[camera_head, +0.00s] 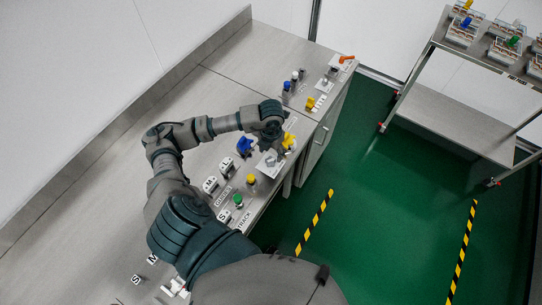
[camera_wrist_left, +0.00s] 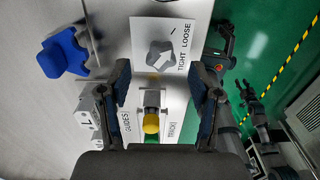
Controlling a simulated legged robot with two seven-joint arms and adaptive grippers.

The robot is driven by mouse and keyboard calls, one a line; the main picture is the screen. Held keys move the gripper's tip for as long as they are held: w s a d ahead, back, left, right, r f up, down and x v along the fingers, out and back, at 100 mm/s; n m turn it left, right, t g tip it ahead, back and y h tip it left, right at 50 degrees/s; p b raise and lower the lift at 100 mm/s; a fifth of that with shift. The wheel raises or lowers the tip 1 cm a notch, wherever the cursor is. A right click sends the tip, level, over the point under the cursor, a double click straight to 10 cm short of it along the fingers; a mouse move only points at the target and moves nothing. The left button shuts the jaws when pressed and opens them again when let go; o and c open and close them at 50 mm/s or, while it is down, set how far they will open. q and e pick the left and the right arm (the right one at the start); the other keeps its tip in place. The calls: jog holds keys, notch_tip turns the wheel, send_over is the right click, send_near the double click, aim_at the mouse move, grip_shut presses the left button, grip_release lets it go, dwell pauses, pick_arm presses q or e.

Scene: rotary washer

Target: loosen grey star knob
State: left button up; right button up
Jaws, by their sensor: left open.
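The grey star knob (camera_wrist_left: 160,53) sits on a white plate (camera_wrist_left: 187,28) marked TIGHT and LOOSE. In the left wrist view it lies near the top centre, ahead of and between my left gripper's fingertips (camera_wrist_left: 163,75). The fingers are spread apart and nothing is between them. In the head view my left gripper (camera_head: 271,132) hangs over the bench front, just above the grey knob (camera_head: 270,161), apparently apart from it.
A blue knob (camera_head: 244,147) stands left of the plate and a yellow one (camera_head: 288,140) right of it. A yellow-topped part (camera_wrist_left: 151,123) and a green knob (camera_head: 238,200) are nearer. A shelf (camera_head: 455,110) stands at right beyond green floor. The bench's back is clear.

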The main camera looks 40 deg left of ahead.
aim_at(271, 158)
pick_arm(q)
notch_tip(271, 158, up, 8)
jog(key=shift+f, duration=0.25)
dwell(0.4)
